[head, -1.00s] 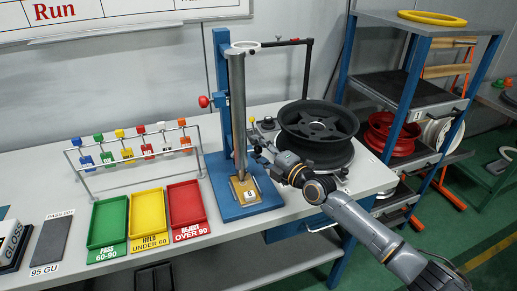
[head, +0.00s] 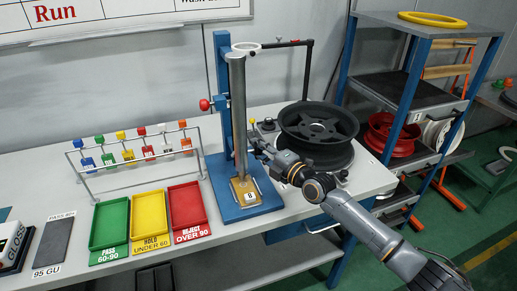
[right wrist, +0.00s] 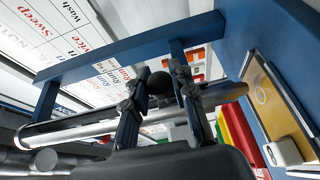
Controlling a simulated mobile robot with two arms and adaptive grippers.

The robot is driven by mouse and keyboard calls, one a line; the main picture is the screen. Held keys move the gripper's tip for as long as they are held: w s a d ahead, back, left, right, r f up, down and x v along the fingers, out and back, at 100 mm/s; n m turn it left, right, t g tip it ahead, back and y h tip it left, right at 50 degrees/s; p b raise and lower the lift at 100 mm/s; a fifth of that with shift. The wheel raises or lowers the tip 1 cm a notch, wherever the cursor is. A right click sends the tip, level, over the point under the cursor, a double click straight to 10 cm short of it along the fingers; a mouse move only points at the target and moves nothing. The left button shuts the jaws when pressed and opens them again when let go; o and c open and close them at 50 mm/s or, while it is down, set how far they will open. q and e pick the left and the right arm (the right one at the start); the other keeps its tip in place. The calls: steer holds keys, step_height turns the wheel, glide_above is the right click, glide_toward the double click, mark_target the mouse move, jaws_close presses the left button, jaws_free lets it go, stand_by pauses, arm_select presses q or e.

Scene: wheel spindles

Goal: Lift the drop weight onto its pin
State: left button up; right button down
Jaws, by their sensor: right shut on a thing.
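The impact stand is a blue upright (head: 222,80) on a blue base (head: 222,209), with a tall grey metal tube (head: 238,110) in front of it. A red-knobbed pin (head: 204,104) sticks out left of the upright at mid height. My right gripper (head: 254,141) is at the tube's lower right side. In the right wrist view its fingers (right wrist: 160,100) close around a black ball knob (right wrist: 160,84) beside the tube (right wrist: 90,127). The knob seems to belong to the drop weight, whose body is mostly hidden by the tube. My left gripper is out of view.
A coated panel (head: 245,190) lies on the base under the tube. Green (head: 109,221), yellow (head: 149,214) and red (head: 187,204) trays and a rack of coloured tags (head: 135,150) are to the left. A black wheel (head: 318,127) stands close behind my right arm.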

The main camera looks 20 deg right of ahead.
step_height(320, 180, up, 20)
steer(key=p, duration=1)
steer(key=shift+r, duration=0.2)
steer(key=c, duration=1.1)
jaws_free()
steer(key=v, duration=1.1)
steer(key=shift+s+d+f, duration=0.1)
steer(key=shift+s+f, duration=0.2)
steer(key=shift+f, duration=0.1)
steer(key=shift+s+r, duration=0.1)
steer(key=shift+s, duration=0.05)
